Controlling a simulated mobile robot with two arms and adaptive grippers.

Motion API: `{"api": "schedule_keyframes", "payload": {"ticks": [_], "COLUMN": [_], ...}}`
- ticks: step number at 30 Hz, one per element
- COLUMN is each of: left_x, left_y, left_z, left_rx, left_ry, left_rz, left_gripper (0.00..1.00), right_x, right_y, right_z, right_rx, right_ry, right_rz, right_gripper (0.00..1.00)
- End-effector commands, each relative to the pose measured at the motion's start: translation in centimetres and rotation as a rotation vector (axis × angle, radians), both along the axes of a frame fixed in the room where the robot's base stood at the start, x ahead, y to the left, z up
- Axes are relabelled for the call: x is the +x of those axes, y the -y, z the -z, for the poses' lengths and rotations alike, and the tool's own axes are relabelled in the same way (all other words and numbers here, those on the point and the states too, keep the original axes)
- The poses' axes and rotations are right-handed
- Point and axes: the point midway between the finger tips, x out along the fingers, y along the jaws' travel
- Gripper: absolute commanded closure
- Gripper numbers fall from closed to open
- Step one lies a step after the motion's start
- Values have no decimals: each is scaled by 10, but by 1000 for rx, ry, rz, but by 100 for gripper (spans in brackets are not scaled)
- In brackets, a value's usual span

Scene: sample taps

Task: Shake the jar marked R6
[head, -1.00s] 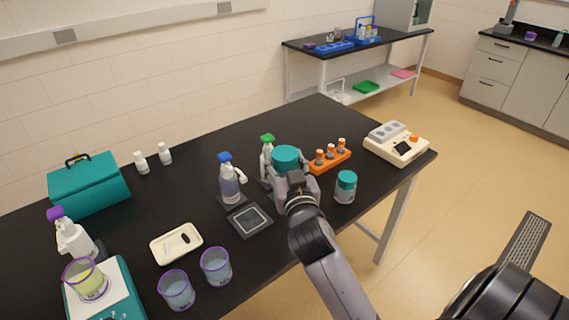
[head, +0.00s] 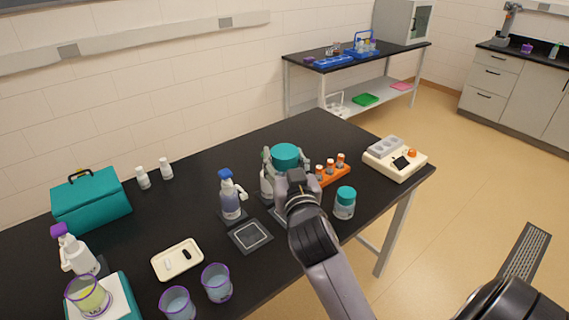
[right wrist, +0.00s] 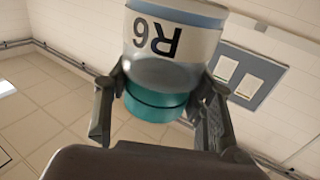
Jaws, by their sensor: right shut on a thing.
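The jar marked R6 (right wrist: 168,45) has a clear body, a white label with black lettering and a teal lid. In the right wrist view its label reads upside down and the teal lid is nearest my palm. My right gripper (right wrist: 155,100) is shut on this jar, with one finger on each side. In the head view my right gripper (head: 287,170) holds the jar above the black table, and only the jar's teal lid (head: 285,153) shows clearly. The gripper hides most of its body. My left gripper is not in view.
A second teal-lidded jar (head: 344,203) stands right of my right arm. An orange rack (head: 334,174) and a cream device (head: 396,160) stand beyond it. Spray bottles (head: 231,198), a cream tray (head: 178,260) and purple-rimmed beakers (head: 217,283) stand to the left.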

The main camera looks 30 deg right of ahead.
Motion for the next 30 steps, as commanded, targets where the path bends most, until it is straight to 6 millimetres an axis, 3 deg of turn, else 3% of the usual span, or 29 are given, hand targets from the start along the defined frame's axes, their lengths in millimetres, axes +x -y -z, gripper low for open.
{"api": "schedule_keyframes", "payload": {"ticks": [1,2,5,6,7,9,11,14,15,16,18,19,30], "left_x": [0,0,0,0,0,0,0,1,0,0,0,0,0], "left_y": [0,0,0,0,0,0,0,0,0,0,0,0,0], "left_z": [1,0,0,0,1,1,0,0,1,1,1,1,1], "left_rx": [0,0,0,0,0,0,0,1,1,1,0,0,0], "left_ry": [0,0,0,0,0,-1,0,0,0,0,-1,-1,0], "left_rz": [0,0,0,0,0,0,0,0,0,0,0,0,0], "left_gripper": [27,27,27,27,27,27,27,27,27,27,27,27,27], "right_x": [-1,-1,0,0,0,-1,-1,0,0,0,-1,-1,0], "right_y": [0,0,0,0,0,0,0,0,0,0,0,0,0], "right_z": [38,40,-15,-22,-17,28,40,-15,-22,-17,28,38,34], "right_rx": [4,2,0,2,2,4,2,0,2,3,4,4,2], "right_ry": [-33,-25,10,0,-11,-38,-25,10,1,-11,-38,-33,-14], "right_rz": [2,0,0,0,0,1,0,0,0,0,1,2,0], "right_gripper": [97,97,96,96,96,96,96,96,96,96,96,96,96]}}
